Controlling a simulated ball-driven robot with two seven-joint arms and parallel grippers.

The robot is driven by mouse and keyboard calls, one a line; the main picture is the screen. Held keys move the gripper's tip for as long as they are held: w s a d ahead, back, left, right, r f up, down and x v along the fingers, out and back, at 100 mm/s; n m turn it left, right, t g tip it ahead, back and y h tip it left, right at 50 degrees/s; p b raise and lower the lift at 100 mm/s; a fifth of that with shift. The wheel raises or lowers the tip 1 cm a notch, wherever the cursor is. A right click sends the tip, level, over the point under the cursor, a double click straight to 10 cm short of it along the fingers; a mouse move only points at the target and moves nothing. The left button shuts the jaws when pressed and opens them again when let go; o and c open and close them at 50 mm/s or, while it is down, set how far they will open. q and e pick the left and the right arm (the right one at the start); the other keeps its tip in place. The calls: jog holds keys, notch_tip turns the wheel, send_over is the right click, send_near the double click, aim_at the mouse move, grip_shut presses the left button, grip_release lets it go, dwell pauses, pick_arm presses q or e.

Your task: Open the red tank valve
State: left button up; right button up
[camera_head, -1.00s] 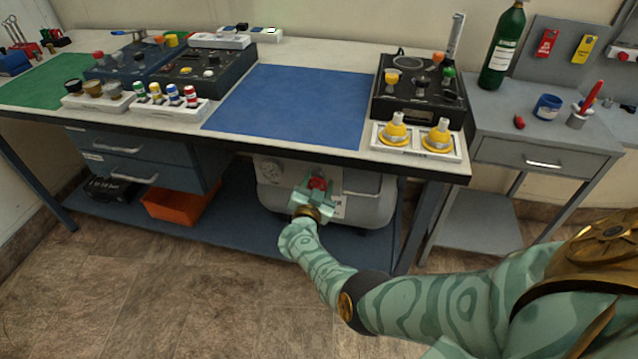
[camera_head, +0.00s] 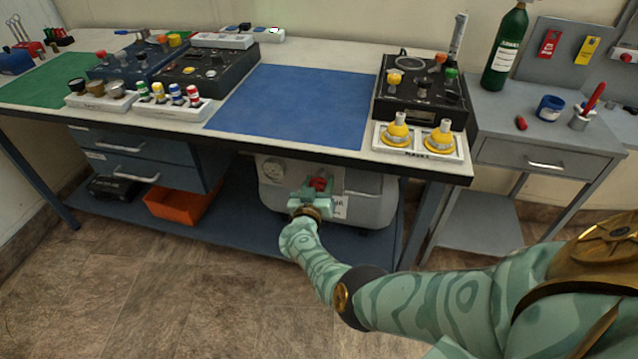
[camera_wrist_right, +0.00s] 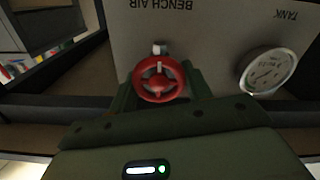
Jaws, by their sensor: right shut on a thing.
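The red tank valve is a small red handwheel (camera_wrist_right: 160,82) with spokes, on the front of the grey tank (camera_head: 368,203) under the bench. In the head view the red valve (camera_head: 319,183) shows just above my right gripper (camera_head: 314,192). In the right wrist view my right gripper (camera_wrist_right: 162,92) has a finger on each side of the wheel and is shut on it. A round gauge (camera_wrist_right: 268,72) sits to the right of the wheel in the wrist view. My left gripper is not in view.
The bench top (camera_head: 330,57) overhangs the tank. A blue drawer unit (camera_head: 130,165) and an orange bin (camera_head: 182,205) stand to the left under the bench. A table leg (camera_head: 432,215) stands to the right. The floor in front is clear.

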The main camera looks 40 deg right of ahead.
jog(key=shift+a+f, duration=0.15)
jog(key=shift+f, duration=0.1)
jog(key=o, duration=1)
jog(key=shift+r, duration=0.1)
jog(key=shift+s, duration=0.1)
